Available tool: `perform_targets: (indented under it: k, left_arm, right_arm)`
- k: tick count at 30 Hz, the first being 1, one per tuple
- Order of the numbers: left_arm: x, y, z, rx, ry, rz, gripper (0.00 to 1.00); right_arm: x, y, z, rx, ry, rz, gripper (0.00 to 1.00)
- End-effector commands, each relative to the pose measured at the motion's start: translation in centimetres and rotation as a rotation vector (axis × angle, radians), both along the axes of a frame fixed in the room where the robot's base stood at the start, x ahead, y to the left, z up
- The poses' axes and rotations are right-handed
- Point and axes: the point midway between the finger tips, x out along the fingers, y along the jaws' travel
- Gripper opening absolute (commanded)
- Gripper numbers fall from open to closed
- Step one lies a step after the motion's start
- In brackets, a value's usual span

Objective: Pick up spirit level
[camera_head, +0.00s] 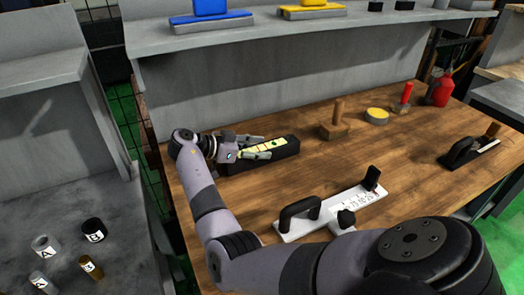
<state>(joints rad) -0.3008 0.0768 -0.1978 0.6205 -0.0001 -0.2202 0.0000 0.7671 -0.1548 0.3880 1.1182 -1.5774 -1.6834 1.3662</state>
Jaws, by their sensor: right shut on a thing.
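The spirit level, which I take to be the long black bar with pale yellow-green segments on top (287,150), lies at the back left of the wooden bench. My right gripper (262,148) reaches it from the left and is shut on its left part, with one finger along each side. The fingers hide some of that end. The bar looks level and at or close to the bench top; I cannot tell whether it is lifted. My left gripper is not in view.
A white graduated tool with black handles (330,215) lies in front on the bench (400,170). A wooden block with peg (335,130), yellow tin (377,115) and red bottle (440,91) stand behind. A black-handled tool (462,152) lies right. Labelled cylinders (93,231) stand on the left table.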

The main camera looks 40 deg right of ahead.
Motion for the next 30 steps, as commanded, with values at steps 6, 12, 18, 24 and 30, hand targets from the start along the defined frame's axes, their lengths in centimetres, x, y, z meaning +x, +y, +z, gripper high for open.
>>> perform_targets:
  k: [6, 12, 18, 24, 30]
  left_arm:
    - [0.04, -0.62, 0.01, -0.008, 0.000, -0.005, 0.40]
    - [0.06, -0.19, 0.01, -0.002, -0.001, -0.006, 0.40]
    - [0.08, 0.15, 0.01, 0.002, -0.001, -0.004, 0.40]
    - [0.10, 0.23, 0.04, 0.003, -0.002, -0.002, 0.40]
    - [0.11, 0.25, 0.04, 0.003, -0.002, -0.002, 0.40]
  right_arm:
    - [0.02, 0.02, 0.02, 0.000, 0.000, 0.001, 0.18]
    - [0.02, 0.02, 0.03, 0.000, 0.000, 0.001, 0.05]
    - [0.03, 0.02, 0.03, 0.000, 0.000, 0.001, 0.00]
    - [0.09, -0.04, 0.36, -0.006, -0.003, 0.001, 0.00]
    - [0.08, -0.05, 0.36, -0.007, -0.004, 0.001, 0.00]
